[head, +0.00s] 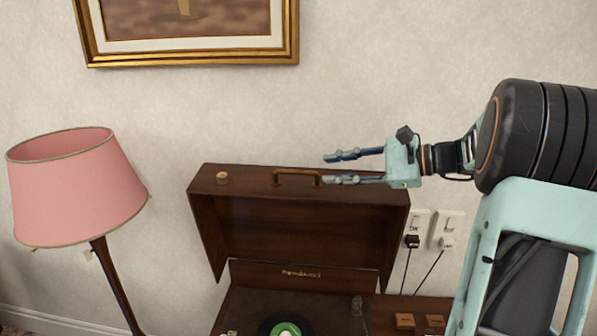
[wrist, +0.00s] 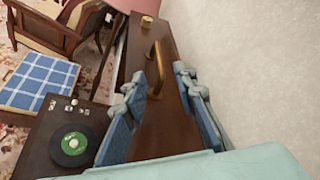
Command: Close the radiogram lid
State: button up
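The radiogram lid (head: 300,226) is dark brown wood and stands raised above the radiogram body (head: 250,306). My gripper (head: 335,168) is open and comes in from the right. Its fingers are at the handle's right end, one toward the wall and one toward the front. In the wrist view, the fingers (wrist: 168,84) stand apart with the lid's edge between or below them. I cannot tell whether they touch the lid.
A pink lamp (head: 75,185) stands left of the radiogram. The wall is close behind the lid, with sockets and plugs (head: 430,230) at right. A framed picture (head: 190,52) hangs above. A record (wrist: 73,145) lies on the turntable. An armchair (wrist: 52,30) is beyond.

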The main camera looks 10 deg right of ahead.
aim_at(303, 172)
jog(key=p+x, duration=0.1)
jog(key=x, duration=0.8)
jog(key=shift+w+a+f, duration=0.1)
jog(key=shift+w+a, duration=0.05)
jog(key=shift+a, duration=0.2)
grip_shut()
